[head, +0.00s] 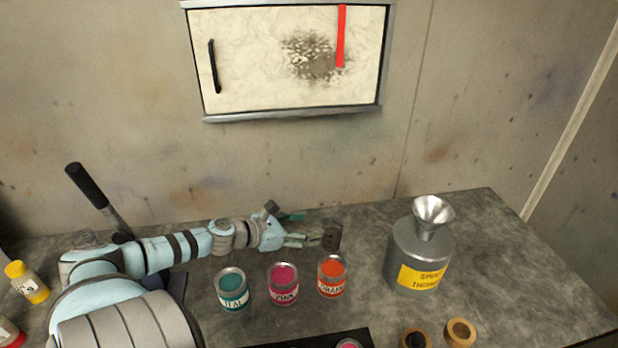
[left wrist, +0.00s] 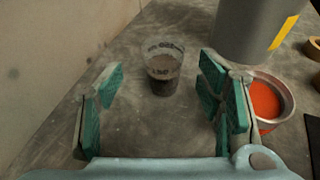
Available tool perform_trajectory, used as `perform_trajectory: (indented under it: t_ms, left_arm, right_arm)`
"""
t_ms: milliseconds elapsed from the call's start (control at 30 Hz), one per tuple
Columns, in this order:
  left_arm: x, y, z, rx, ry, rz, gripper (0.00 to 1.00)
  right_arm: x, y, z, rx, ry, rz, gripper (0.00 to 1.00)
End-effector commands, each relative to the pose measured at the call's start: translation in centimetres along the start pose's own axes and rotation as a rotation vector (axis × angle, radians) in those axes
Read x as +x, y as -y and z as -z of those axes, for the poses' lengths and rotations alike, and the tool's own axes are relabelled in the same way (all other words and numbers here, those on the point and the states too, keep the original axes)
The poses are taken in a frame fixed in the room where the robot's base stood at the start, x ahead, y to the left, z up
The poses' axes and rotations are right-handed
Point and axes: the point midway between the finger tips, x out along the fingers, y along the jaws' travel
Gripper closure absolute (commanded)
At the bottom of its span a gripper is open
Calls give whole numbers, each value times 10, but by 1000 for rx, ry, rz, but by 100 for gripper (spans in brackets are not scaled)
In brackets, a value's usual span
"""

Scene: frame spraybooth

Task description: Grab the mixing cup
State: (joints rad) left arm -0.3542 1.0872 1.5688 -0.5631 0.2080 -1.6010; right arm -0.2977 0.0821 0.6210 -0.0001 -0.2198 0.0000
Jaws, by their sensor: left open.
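The mixing cup (left wrist: 164,70) is a clear cup with dark markings and dark contents, upright on the grey bench in the left wrist view. In the head view the cup (head: 332,236) shows as a small dark shape just beyond my left fingertips. My left gripper (head: 297,229) is open, low over the bench behind the paint tins. In the left wrist view its green-padded fingers (left wrist: 162,100) stand apart on either side, with the cup ahead between them and a gap before it. My right gripper is not in view.
Teal (head: 232,290), pink (head: 283,285) and orange (head: 332,278) paint tins stand in front of my left gripper. A grey spent thinner can (head: 405,250) with a funnel (head: 433,212) stands right of the cup. The wall (head: 400,150) rises behind the bench.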

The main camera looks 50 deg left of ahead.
Motion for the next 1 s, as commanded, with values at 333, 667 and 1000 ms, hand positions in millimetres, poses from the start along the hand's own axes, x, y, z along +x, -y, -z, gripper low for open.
perform_trajectory:
  t_ms: [333,667,1000]
  left_arm:
    - [23,8,33,-74,-26,16,39]
    - [66,8,23,-86,-22,13,39]
    - [114,7,32,-84,-25,12,39]
  right_arm:
    - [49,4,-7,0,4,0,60]
    - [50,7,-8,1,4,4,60]
    - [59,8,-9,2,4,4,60]
